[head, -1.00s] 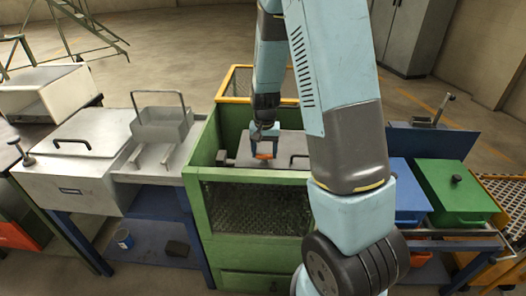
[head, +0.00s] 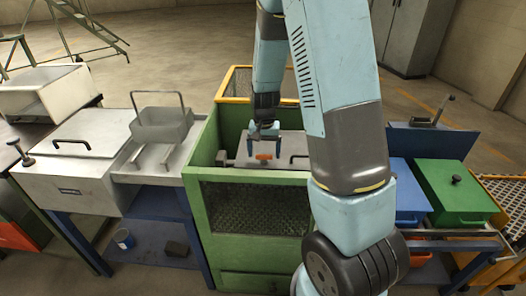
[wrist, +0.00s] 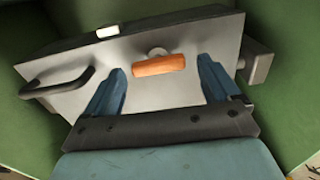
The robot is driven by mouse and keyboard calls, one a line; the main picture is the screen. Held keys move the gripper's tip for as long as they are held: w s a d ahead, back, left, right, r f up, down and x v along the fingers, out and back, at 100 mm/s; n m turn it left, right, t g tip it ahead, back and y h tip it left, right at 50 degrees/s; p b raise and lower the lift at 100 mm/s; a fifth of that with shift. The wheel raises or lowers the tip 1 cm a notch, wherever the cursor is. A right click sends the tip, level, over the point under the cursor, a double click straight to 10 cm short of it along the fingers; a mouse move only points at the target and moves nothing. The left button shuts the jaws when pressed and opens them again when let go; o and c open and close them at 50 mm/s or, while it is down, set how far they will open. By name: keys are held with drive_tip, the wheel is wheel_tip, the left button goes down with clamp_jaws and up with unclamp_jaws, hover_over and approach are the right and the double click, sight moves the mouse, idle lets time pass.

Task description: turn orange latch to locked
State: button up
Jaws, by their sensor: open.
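The orange latch (wrist: 159,65) is a short bar on a round grey pivot on a grey lid (wrist: 200,38). In the wrist view it lies nearly level, between my gripper's two blue fingers and just beyond their tips. My gripper (wrist: 162,72) is open and empty, with a gap between each finger and the latch. In the head view my gripper (head: 264,150) is over the latch. Contact with the lid cannot be told.
The lid has a dark handle (wrist: 55,88) and a small white mark (wrist: 107,31). A grey block (wrist: 258,62) sits at its right edge in the wrist view. Green walls surround the lid closely. A grey basket (head: 162,122) stands left of the cabinet, and blue and green bins stand right.

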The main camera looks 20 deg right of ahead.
wheel_tip(320, 180, up, 13)
drive_tip(key=shift+r, duration=0.2)
idle(0.3)
idle(0.3)
drive_tip(key=s+r+n+t, duration=0.2)
drive_tip(key=s+r, duration=0.6)
drive_tip(key=s, duration=0.4)
drive_tip(key=s+r+n+t, duration=0.2)
drive_tip(key=s+r, duration=0.6)
drive_tip(key=s, duration=0.4)
drive_tip(key=shift+s+a+r+n+t, duration=0.3)
drive_tip(key=shift+s+a+t, duration=0.05)
drive_tip(key=shift+t, duration=0.45)
drive_tip(key=shift+c, duration=0.4)
